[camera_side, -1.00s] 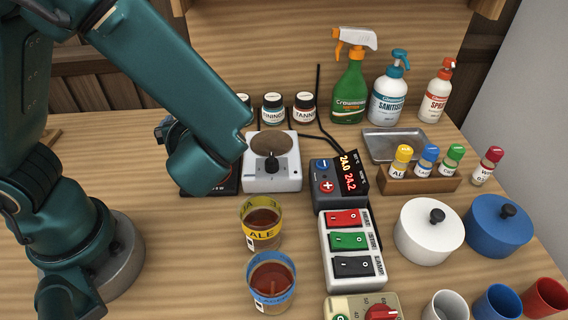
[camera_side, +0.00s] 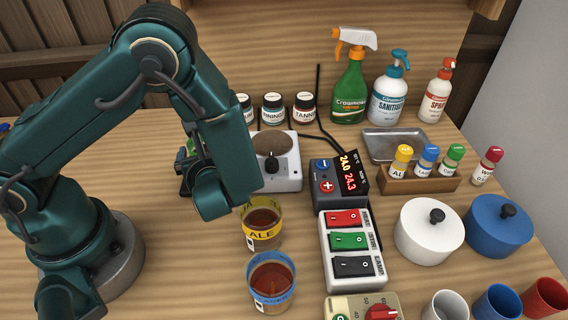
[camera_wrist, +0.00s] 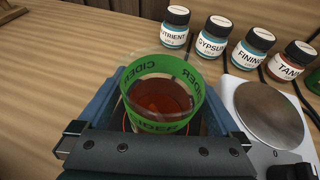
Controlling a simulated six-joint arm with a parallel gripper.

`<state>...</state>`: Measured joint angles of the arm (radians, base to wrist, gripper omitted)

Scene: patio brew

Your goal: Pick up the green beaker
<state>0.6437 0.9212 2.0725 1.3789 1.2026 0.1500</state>
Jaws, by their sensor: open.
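The green beaker (camera_wrist: 182,72) is clear, with a green CIDER band and red-brown liquid inside. In the wrist view it stands upright in the middle, between the two blue fingers of my gripper (camera_wrist: 165,103). The gripper is open, with a finger on each side of the beaker; I cannot tell whether either touches it. The near lower part of the beaker is hidden by the gripper body. In the side view my wrist hides nearly all of the beaker, and only a bit of green shows behind it.
A white hotplate (camera_side: 284,178) stands close right of the beaker. Several small labelled jars (camera_side: 272,110) line up behind. The yellow-banded ALE beaker (camera_side: 262,237) and a blue-banded beaker (camera_side: 270,285) stand in front. A controller (camera_side: 335,184) and switch box (camera_side: 350,252) are further right.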

